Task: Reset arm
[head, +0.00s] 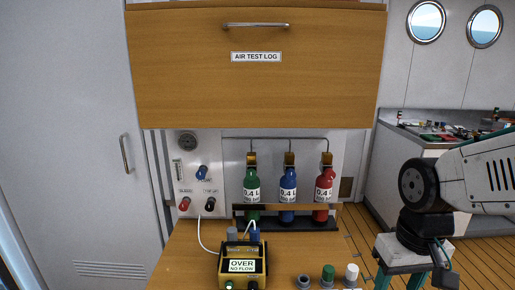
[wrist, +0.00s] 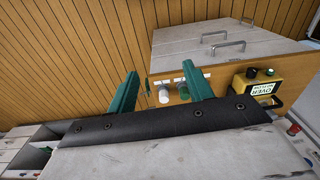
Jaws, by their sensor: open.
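My arm comes in from the right in the head view, bent down at the wrist. My gripper (head: 412,282) hangs at the lower right, to the right of the wooden counter, with its green fingers cut off by the bottom edge. In the wrist view my gripper (wrist: 160,86) shows two green fingers set wide apart, with nothing between them that I can see held. It is open. Beyond the fingers are a white cap (wrist: 166,94) and a green cap (wrist: 184,92), which appear apart from the fingers.
The wooden counter (head: 185,262) bears a yellow box (head: 242,266) reading OVER NO FLOW. Behind it stand green (head: 252,190), blue (head: 288,188) and red (head: 324,188) bottles. A wooden AIR TEST LOG cabinet (head: 200,60) hangs above. Plank floor lies clear at right.

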